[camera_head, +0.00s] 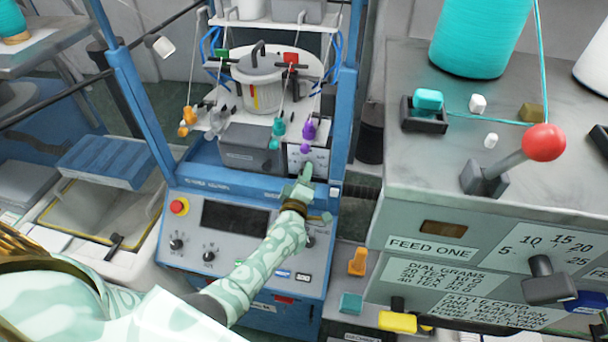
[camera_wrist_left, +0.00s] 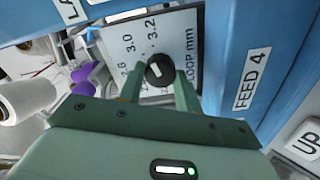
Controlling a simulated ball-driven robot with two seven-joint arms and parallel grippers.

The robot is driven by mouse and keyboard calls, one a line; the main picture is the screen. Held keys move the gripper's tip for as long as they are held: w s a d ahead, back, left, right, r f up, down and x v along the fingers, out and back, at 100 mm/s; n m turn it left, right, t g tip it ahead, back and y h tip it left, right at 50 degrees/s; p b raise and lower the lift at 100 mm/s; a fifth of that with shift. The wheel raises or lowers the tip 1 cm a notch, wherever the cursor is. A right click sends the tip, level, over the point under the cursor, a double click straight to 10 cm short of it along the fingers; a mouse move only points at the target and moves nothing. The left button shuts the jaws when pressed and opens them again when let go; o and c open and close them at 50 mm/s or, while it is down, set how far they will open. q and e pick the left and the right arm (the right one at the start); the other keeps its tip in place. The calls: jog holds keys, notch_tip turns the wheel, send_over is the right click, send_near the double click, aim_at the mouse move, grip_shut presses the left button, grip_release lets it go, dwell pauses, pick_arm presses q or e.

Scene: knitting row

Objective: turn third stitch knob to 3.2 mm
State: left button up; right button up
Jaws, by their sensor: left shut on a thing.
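The stitch knob (camera_wrist_left: 160,71) is a round black dial with a pale pointer mark on a white scale plate (camera_wrist_left: 138,40) in the left wrist view. The plate reads "LOOP mm", with 2.6, 3.0 and 3.2 legible. The pointer's exact reading is too small to tell. My left gripper (camera_wrist_left: 158,84) is shut on the knob, a finger on each side. In the head view my left gripper (camera_head: 301,186) reaches the white plate (camera_head: 308,158) under the purple yarn guide; it hides the knob there. My right gripper is not in view.
A blue console (camera_head: 235,245) with a dark screen (camera_head: 235,217) and red button (camera_head: 179,206) lies below the plate. A "FEED 4" label (camera_wrist_left: 252,78) sits on the blue frame beside it. A grey cabinet (camera_head: 410,170) with a red-ball lever (camera_head: 544,142) stands right.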

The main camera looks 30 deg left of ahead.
pick_arm(q)
jog(key=shift+f+m, duration=0.1)
jog(key=shift+m, duration=0.4)
jog(key=shift+s, duration=0.1)
jog(key=o, duration=1)
jog(key=shift+c, duration=0.2)
jog(key=p+v, duration=0.5)
jog(key=v, duration=1.1)
jog(key=shift+s+p, duration=0.15)
jog(key=shift+p, duration=0.2)
